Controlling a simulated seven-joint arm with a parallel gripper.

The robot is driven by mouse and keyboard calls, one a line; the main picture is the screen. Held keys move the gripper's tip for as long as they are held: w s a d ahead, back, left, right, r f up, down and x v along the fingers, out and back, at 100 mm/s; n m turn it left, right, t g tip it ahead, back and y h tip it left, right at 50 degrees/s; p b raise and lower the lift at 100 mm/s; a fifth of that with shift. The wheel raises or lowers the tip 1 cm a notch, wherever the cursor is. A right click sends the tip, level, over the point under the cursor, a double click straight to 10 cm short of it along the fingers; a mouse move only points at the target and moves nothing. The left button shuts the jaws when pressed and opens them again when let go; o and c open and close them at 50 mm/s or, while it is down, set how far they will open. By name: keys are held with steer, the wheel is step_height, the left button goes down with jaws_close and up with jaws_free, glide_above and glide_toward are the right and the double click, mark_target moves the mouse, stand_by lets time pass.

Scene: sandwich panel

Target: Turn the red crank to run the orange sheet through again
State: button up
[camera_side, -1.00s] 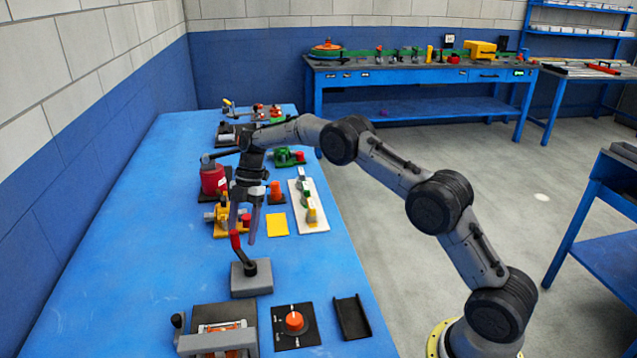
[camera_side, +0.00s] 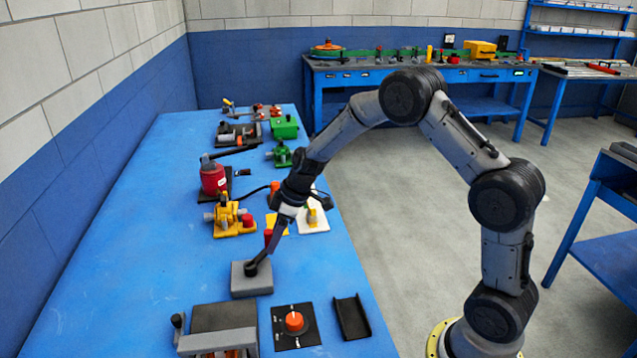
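A red-handled lever stands on a grey block (camera_side: 251,280) in the middle of the table; its red grip (camera_side: 268,239) leans right and is partly hidden by my gripper. My gripper (camera_side: 265,254) points down and left at the lever; its fingers overlap it, so I cannot tell whether they hold it or how far apart they are. A yellow machine (camera_side: 226,216) with a red knob (camera_side: 248,221) sits just behind. I cannot tell which red part is the crank.
A red drum (camera_side: 213,179) stands behind the yellow machine. In front are a grey-barred device (camera_side: 217,343), an orange dial on a black plate (camera_side: 294,322) and a black channel (camera_side: 351,317). The table's left side is clear.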

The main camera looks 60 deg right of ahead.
steer(key=s+a+r+m+t+h, duration=0.1)
steer(key=s+r+m, duration=0.2)
steer(key=s+r, duration=0.4)
steer(key=s+a+r+m+t+h, duration=0.1)
steer(key=s+a+r+m, duration=0.1)
steer(key=s+r, duration=0.6)
steer(key=shift+a+r+m+t, duration=0.25)
steer(key=shift+r+m+t, duration=0.2)
steer(key=shift+r, duration=2.85)
